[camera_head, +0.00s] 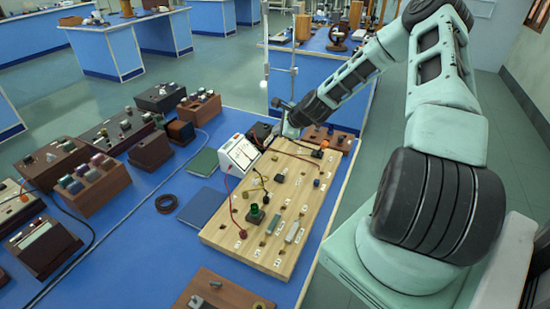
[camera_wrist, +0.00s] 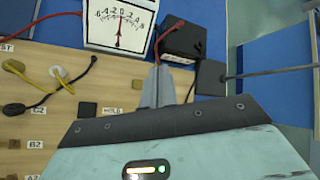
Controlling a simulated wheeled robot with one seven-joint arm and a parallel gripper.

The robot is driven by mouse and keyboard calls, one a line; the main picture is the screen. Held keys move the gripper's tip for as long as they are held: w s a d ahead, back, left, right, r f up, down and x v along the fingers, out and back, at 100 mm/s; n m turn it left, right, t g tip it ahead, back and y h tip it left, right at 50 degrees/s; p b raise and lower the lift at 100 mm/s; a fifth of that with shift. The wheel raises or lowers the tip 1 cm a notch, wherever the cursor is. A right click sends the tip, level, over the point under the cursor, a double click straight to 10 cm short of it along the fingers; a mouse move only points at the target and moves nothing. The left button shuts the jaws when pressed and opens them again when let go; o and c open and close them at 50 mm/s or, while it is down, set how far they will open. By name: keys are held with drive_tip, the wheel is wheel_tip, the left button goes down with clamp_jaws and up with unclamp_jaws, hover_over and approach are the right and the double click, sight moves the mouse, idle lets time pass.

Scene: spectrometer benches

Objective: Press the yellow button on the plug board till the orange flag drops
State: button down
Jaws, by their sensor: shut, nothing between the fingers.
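The wooden plug board (camera_head: 222,236) lies on the blue bench, with sockets, plugs and cables on it; part of it shows at left in the wrist view (camera_wrist: 45,128). A small orange piece (camera_head: 323,146) stands near its far right corner; I cannot tell whether it is the flag. I cannot pick out the yellow button for certain. A dark square (camera_wrist: 87,108) beside a HOLD label shows in the wrist view. My gripper (camera_wrist: 158,72) is shut and empty, near the board's far edge and close to the meter. It hides part of the board.
A white dial meter (camera_head: 239,155) stands at the board's far left, its needle near zero in the wrist view (camera_wrist: 120,25). A black box (camera_wrist: 180,40) with a red cable is just beyond the fingers. Several instrument boxes crowd the bench's left side.

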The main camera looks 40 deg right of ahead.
drive_tip(key=b, duration=0.7)
hover_over(277, 161)
drive_tip(key=shift+d+f, duration=0.1)
drive_tip(key=shift+f, duration=4.3)
drive_tip(key=shift+f, duration=0.4)
drive_tip(key=shift+f+b, duration=0.3)
drive_tip(key=shift+f, duration=0.15)
drive_tip(key=shift+r+p, duration=0.7)
drive_tip(key=shift+r, duration=0.2)
wheel_tip(277, 161, up, 5)
drive_tip(key=p, duration=0.3)
drive_tip(key=shift+p, duration=0.4)
